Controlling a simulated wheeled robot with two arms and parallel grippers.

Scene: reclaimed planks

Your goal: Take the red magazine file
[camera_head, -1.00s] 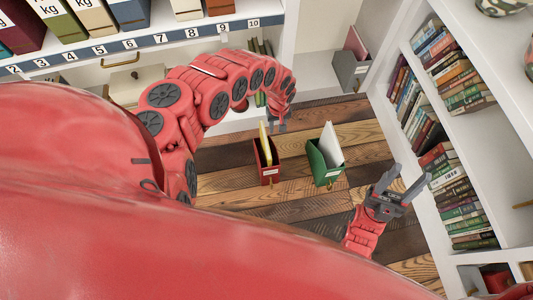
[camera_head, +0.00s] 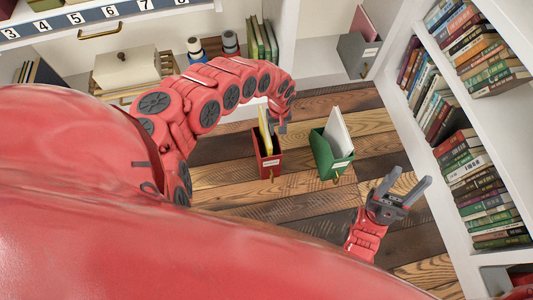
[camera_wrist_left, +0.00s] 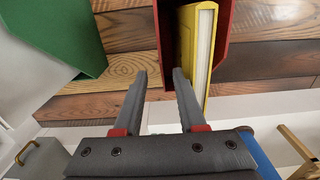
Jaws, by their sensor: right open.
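The red magazine file (camera_head: 268,165) stands upright on the plank floor with a yellow book (camera_head: 265,132) in it. In the left wrist view the red file (camera_wrist_left: 167,35) is at the top, with the yellow book (camera_wrist_left: 187,45) inside. My left gripper (camera_head: 277,124) is over the file's back end in the head view. In the left wrist view my left gripper (camera_wrist_left: 160,78) is open, its fingers pointing at the file; one fingertip overlaps the yellow book in the picture. Contact cannot be told. My right gripper (camera_head: 408,186) is open and empty, to the right.
A green magazine file (camera_head: 330,158) holding white papers stands right of the red one, with a floor gap between. A grey file (camera_head: 355,55) is on the white shelf behind. A bookcase (camera_head: 413,135) full of books runs along the right. Floor in front is clear.

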